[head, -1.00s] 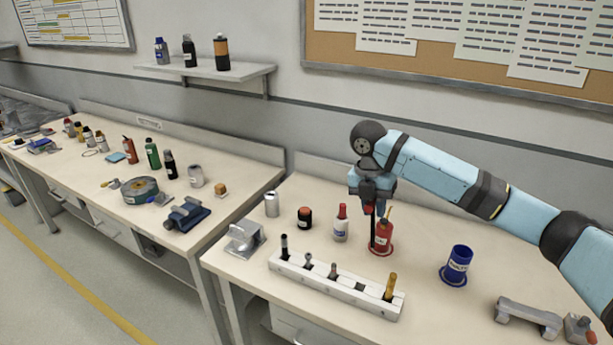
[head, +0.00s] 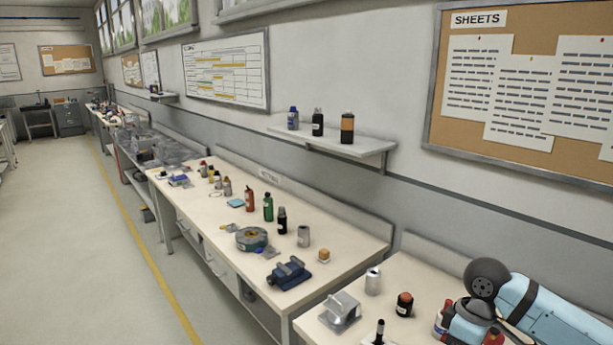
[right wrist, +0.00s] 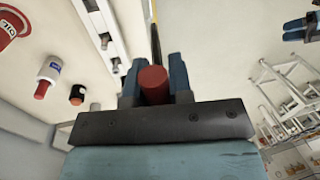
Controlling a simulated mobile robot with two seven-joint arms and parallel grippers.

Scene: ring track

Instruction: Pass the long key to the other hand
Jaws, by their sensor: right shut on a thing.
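My right gripper (right wrist: 153,88) is shut on the long key. The key's round red end (right wrist: 153,84) faces the right wrist camera between the two dark blue fingers. A thin shaft runs away behind it, partly hidden. In the head view my right arm comes in at the lower right, and its gripper and the key are not clearly seen there. What looks like my left gripper (right wrist: 300,29) shows at the upper right edge of the right wrist view, its two fingers apart with nothing between them. It is well away from the key. My left gripper is outside the head view.
A white slotted rack (right wrist: 101,30) lies on the bench. A blue vise (head: 289,274) is on the neighbouring bench.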

